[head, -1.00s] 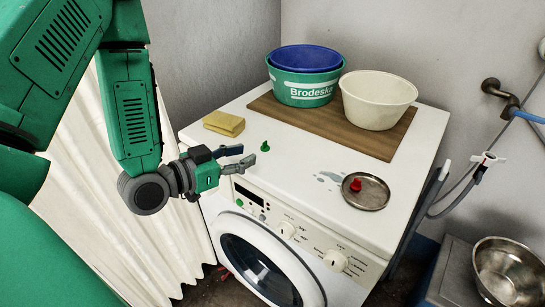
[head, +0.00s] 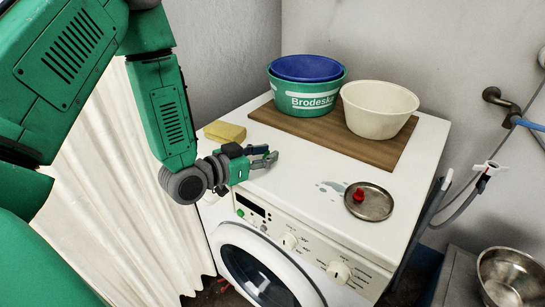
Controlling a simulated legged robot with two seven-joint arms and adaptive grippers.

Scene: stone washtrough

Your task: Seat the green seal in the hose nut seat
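My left gripper (head: 272,152) reaches in over the front left of the washing machine's white top. Its two fingers are at the place where the small green seal stood a second ago. The seal does not show now; the fingers cover that spot, and I cannot tell whether they touch or grip it. A grey hose with a pale upright end (head: 446,180) stands at the machine's right side. I cannot make out a nut seat in it. My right gripper is not in view.
A yellow sponge (head: 225,132) lies just behind my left gripper. A metal dish (head: 378,211) with a red piece (head: 359,195) is at the right. A wooden board (head: 375,152) carries a green tub (head: 310,102), a blue basin (head: 306,67) and a cream basin (head: 379,112).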

